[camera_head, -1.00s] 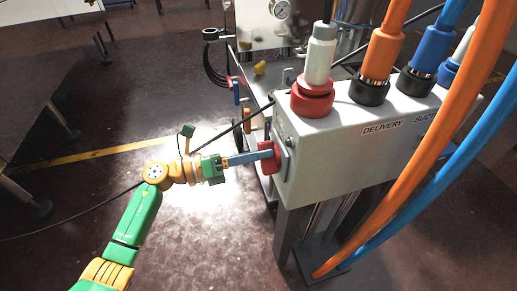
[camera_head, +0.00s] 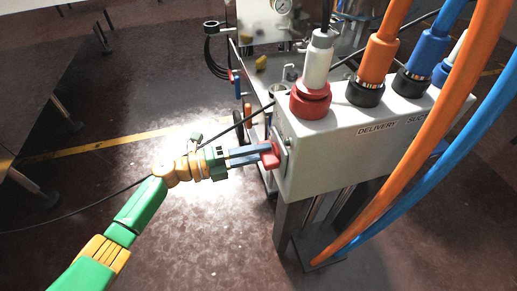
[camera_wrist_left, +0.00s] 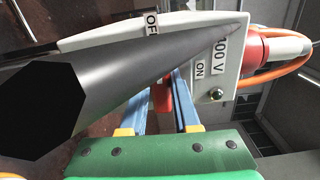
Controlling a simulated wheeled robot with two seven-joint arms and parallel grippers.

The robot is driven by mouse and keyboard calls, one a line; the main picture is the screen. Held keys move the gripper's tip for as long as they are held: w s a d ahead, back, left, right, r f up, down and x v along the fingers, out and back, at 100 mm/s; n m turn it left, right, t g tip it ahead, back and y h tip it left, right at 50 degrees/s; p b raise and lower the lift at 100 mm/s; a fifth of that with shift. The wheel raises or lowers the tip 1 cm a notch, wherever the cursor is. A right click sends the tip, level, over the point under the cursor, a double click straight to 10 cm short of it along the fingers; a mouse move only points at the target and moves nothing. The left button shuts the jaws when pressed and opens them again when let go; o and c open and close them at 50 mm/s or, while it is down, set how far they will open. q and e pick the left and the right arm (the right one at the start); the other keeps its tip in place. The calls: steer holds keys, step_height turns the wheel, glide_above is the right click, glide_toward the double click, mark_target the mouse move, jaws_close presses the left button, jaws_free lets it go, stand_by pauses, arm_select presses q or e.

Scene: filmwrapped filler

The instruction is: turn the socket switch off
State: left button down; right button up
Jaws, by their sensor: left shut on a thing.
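The red socket switch (camera_head: 269,155) sits on the left end face of the grey socket box (camera_head: 325,150). My left gripper (camera_head: 262,155) has its two blue fingers on either side of the switch handle and is shut on it. In the left wrist view the red switch handle (camera_wrist_left: 167,92) shows between the blue fingers, partly hidden by a dark cylinder in front. An OFF label (camera_wrist_left: 152,22) and an ON label (camera_wrist_left: 200,69) show on the grey face there. My right gripper is not in view.
A red and white plug (camera_head: 312,85) stands in the box top. Thick orange (camera_head: 425,130) and blue (camera_head: 440,150) hoses hang down at the right. A thin black cable (camera_head: 80,213) crosses the left side. The floor left of the box is mostly clear.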

arm_select(q)
steer(key=shift+n, duration=0.3)
stand_by(0.4)
steer(key=c, duration=0.6)
jaws_free()
steer(key=shift+c, duration=0.2)
steer(key=v, duration=0.7)
steer(key=shift+b, duration=0.3)
